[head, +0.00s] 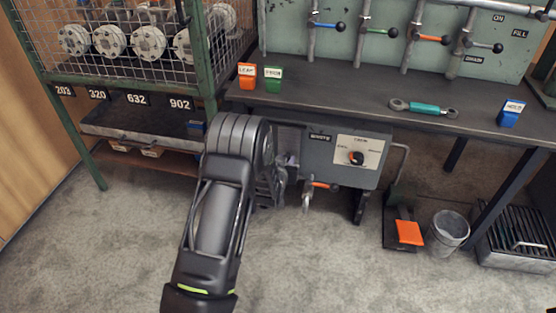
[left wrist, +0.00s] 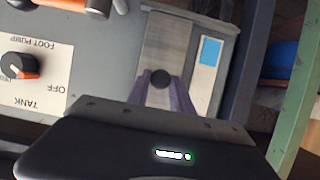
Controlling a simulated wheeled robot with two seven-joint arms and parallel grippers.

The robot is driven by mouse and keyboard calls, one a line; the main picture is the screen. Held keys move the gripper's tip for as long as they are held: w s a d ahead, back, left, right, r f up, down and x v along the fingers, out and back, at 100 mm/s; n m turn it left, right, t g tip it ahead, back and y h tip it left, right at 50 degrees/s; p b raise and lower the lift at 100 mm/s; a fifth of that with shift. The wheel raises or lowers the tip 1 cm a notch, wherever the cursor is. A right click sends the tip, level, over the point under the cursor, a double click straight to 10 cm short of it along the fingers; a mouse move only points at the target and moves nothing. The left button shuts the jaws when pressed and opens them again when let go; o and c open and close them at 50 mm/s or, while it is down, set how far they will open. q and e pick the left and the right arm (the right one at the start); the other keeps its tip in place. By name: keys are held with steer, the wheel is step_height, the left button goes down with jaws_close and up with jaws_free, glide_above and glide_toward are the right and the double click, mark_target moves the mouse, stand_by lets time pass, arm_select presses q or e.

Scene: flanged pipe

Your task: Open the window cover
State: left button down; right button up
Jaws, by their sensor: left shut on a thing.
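The window cover (left wrist: 168,42) is a flat grey metal plate on the front of the grey control box (head: 312,158). It has a small dark round knob (left wrist: 160,78). A white plate with a blue window (left wrist: 209,51) is beside it in the left wrist view. My left gripper (left wrist: 162,90) has one finger on each side of the knob and is shut on it. In the head view my left arm and wrist hide the cover and most of the gripper, at the box's left end. My right gripper is not in view.
The box carries a selector dial (head: 356,157), and an orange-handled tap (head: 322,185) hangs below it. The bench top (head: 350,95) overhangs the box. A green-framed rack (head: 207,70) stands close on the left. A pedal (head: 409,233) and bin (head: 448,230) are right; the front floor is clear.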

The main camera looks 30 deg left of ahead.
arm_select(q)
steer(key=shift+a, duration=0.1)
steer(key=c, duration=1.1)
jaws_free()
steer(key=shift+c, duration=0.2)
steer(key=p+v, duration=0.2)
steer(key=v, duration=0.6)
steer(key=shift+p, duration=0.3)
